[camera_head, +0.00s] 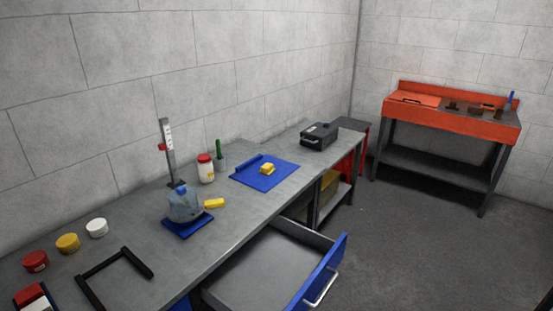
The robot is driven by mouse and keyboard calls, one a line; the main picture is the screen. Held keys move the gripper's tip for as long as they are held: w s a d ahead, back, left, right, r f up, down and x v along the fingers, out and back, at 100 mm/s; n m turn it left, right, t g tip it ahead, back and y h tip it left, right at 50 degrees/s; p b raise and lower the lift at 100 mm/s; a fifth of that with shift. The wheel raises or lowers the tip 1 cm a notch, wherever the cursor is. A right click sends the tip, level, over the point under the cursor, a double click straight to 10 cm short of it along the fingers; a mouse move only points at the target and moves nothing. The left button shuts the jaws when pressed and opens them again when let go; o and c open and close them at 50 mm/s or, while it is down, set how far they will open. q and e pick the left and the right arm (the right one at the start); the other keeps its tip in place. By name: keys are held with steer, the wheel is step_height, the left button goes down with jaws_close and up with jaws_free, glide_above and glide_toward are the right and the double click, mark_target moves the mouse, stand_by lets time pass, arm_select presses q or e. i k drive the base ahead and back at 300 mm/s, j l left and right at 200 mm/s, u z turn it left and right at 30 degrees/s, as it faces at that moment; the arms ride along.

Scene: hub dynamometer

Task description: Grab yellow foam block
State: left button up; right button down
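A small yellow block (268,168) lies on a blue mat (252,180) on the grey workbench, near its far part. It could be the foam block. Another small yellow piece (215,203) shows at the right side of a bluish clear container (184,206). I cannot tell whether it touches the container or what it is made of. Neither of my grippers is in view.
An open drawer (325,272) juts out from the bench front. Jars (205,168), a scaled stand (169,152), round tubs (67,243), a black U-shaped frame (115,275) and a dark case (318,137) stand on the bench. An orange-topped table (445,115) is across the open floor.

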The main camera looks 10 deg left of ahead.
mark_target(267, 168)
steer(key=i+l+u, duration=0.2)
steer(key=i+l, duration=0.2)
steer(key=i+l+u, duration=0.2)
steer(key=i+l, duration=0.15)
steer(key=l, duration=0.15)
steer(key=i+l+u, duration=0.25)
steer(key=l, duration=0.3)
steer(key=i+l+u, duration=0.2)
steer(key=l, duration=0.4)
steer(key=i+l+u, duration=0.2)
steer(key=l, duration=0.45)
steer(key=i+l+u, duration=0.2)
steer(key=l, duration=0.5)
steer(key=i+l+u, duration=0.25)
steer(key=l, duration=0.45)
steer(key=l+u, duration=0.2)
steer(key=l, duration=0.45)
